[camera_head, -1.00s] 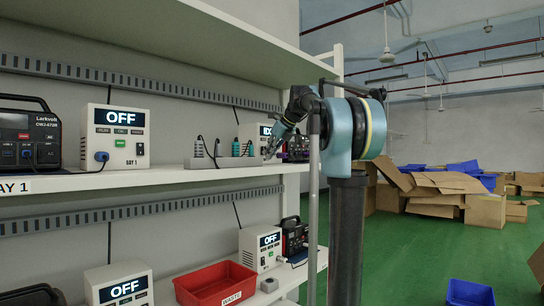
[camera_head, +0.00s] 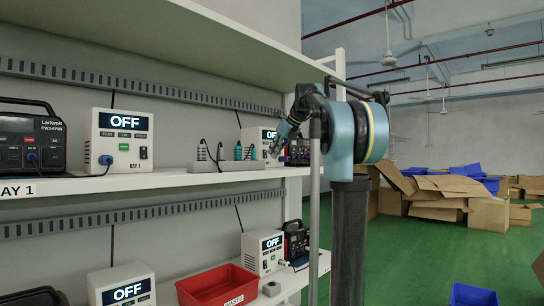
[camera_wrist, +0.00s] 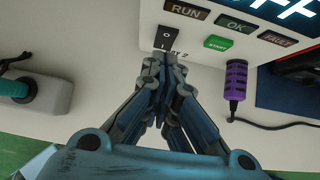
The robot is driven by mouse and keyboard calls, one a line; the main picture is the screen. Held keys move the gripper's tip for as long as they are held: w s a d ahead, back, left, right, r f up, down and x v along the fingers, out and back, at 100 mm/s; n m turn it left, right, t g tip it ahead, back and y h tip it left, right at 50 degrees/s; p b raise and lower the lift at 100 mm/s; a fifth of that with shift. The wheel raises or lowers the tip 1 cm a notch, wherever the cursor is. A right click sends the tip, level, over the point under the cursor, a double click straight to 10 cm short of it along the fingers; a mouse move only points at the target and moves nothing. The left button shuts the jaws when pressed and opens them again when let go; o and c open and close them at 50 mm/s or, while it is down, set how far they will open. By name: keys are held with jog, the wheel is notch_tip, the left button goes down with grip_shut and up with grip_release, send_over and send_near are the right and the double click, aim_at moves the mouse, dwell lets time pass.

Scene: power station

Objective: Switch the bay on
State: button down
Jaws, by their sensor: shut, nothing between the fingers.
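The bay 2 box (camera_wrist: 200,52) is white, with RUN, OK and FAULT lamps, a green START button (camera_wrist: 217,43) and a black rocker switch (camera_wrist: 165,37) above its label. Its display (camera_wrist: 285,10) is cut off but shows the end of a word, apparently FF. In the head view the box (camera_head: 247,136) is partly hidden behind my gripper (camera_head: 274,151). In the wrist view my gripper (camera_wrist: 162,57) is shut and empty, its fingertips just below the switch and over part of the label. Contact cannot be told. A purple plug (camera_wrist: 236,82) sits at the box's lower right.
The bay 1 box (camera_head: 119,142) reads OFF, beside a power station (camera_head: 28,138). A grey holder (camera_head: 218,165) with teal plugs stands left of my gripper. Two more boxes reading OFF and a red waste bin (camera_head: 217,287) occupy the lower shelf. The upper shelf (camera_head: 190,45) overhangs.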

jog(key=shift+s+d+r, duration=0.35)
jog(key=shift+s+d, duration=0.2)
jog(key=shift+s+d+r, duration=0.3)
jog(key=shift+s+d, duration=0.2)
jog(key=shift+s, duration=0.05)
jog(key=v, duration=0.8)
jog(key=shift+r, duration=0.4)
jog(key=shift+w, duration=0.1)
